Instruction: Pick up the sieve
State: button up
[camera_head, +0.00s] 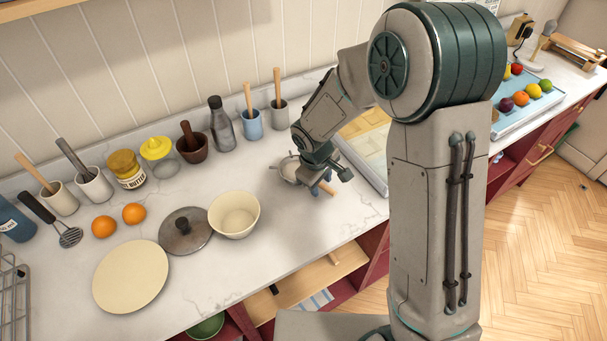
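The sieve (287,168) is a small grey round bowl on the white counter, right of the cream bowl. A short light-brown piece that looks like its handle shows at the lower right, by my gripper. My gripper (323,187) is low over the counter at the sieve's right side, its fingers pointing down around or beside the handle. My wrist hides part of the sieve. The fingers are too small to tell whether they are open or shut on the handle.
The cream bowl (234,215), a dark pot lid (184,231) and a cream plate (131,277) lie to the left. Jars and utensil pots, including a blue cup (253,125), line the wall. A board (366,147) lies behind my arm. The front counter edge is near.

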grip_shut()
dwell(0.3)
